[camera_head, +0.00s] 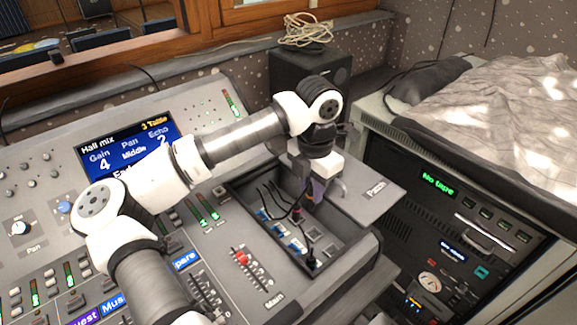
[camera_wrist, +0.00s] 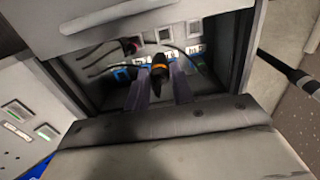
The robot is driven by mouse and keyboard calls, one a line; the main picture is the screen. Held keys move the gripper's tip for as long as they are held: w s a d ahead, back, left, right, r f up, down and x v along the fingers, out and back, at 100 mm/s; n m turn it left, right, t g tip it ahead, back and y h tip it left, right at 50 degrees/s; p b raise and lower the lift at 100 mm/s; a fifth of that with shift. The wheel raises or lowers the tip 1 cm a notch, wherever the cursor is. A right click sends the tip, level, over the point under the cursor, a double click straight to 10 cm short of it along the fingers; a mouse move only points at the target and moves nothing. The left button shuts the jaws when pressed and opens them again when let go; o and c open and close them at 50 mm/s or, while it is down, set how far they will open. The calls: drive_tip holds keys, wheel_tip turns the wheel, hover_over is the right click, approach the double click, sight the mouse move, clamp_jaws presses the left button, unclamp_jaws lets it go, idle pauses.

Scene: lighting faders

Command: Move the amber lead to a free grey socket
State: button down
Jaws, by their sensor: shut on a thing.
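My gripper (camera_head: 314,192) reaches down into the open patch bay (camera_head: 343,245). In the wrist view my gripper (camera_wrist: 160,88) has its two purple fingers on either side of the amber lead (camera_wrist: 159,70), a black plug with an amber band. It is shut on this plug. Grey square sockets (camera_wrist: 166,34) line the far side of the bay in the wrist view, and several look empty. A row of blue sockets (camera_wrist: 122,74) with white labels lies nearer. I cannot tell whether the plug's tip is in a socket. In the head view my fingers mostly hide the amber plug.
A red-banded plug (camera_wrist: 129,46) sits among the grey sockets, with dark cables around it. Another black plug (camera_head: 311,259) stands at the bay's near end. The Patch lid (camera_head: 376,192) lies right of the bay. Console faders (camera_head: 242,260) are on the left.

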drive_tip(key=shift+s+d+f+b, duration=0.15)
drive_tip(key=shift+f+b, duration=0.3)
drive_tip(key=shift+f, duration=1)
drive_tip(key=shift+d+f+b, duration=0.3)
drive_tip(key=shift+f+b, duration=0.1)
drive_tip(key=shift+f, duration=1)
drive_tip(key=shift+s+d+f+b, duration=0.15)
drive_tip(key=shift+f+b, duration=0.3)
drive_tip(key=shift+f, duration=1)
drive_tip(key=shift+w, duration=0.1)
drive_tip(key=shift+f+b, duration=0.8)
drive_tip(key=shift+b, duration=2)
idle(0.8)
